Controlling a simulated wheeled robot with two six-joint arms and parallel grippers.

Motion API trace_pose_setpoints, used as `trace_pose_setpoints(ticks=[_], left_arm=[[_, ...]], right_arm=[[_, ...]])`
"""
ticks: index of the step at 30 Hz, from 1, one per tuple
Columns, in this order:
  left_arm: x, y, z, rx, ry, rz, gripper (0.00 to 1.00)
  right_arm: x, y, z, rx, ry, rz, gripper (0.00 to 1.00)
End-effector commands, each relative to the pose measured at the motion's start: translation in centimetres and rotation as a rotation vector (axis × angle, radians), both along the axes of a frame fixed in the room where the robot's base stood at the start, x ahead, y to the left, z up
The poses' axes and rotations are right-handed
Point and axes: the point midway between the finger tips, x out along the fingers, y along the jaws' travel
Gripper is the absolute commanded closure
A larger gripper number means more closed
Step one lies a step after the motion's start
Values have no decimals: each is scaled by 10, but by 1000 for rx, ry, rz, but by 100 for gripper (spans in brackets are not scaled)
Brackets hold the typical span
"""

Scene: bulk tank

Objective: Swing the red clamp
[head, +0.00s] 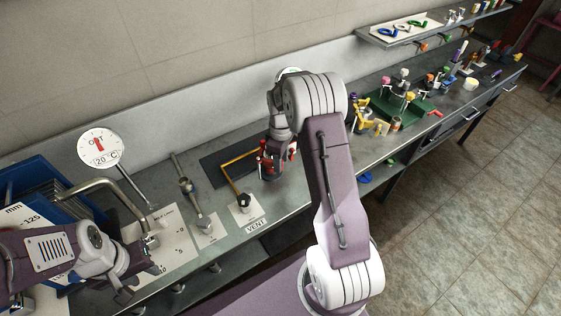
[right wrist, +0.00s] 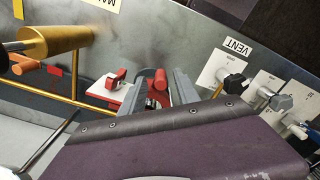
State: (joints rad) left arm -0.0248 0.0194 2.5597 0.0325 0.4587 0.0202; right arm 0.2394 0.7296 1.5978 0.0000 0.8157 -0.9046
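The red clamp (right wrist: 160,80) shows in the right wrist view as a rounded red piece between the two grey fingers of my right gripper (right wrist: 162,88). The fingers stand apart with a gap around the red piece; I cannot tell whether either touches it. A red block (right wrist: 117,78) on a white and red plate lies just left of them. In the head view the red parts (head: 266,164) are partly hidden by my right gripper. My left gripper (head: 135,280) is low at the left, near the bench edge, and its fingers are unclear.
A yellow bent bar (head: 238,158) runs beside the red parts. The VENT label (head: 256,225) and a black knob (head: 243,201) are in front. A valve (head: 188,187), a bent metal pipe (head: 98,186) and a round dial (head: 100,149) stand left. A green tray (head: 405,108) is right.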

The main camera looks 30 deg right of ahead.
Motion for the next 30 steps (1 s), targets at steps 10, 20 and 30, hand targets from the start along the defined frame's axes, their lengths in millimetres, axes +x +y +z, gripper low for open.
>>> trace_pose_setpoints(ticks=[10, 20, 30], left_arm=[[0, 0, 2, 0, 0, 0, 64], [0, 0, 2, 0, 0, 0, 64], [0, 0, 3, 0, 0, 0, 64]], right_arm=[[0, 0, -15, 0, -1, 0, 62], [0, 0, -15, -1, -2, 0, 100], [0, 0, -14, -2, -1, 0, 100]])
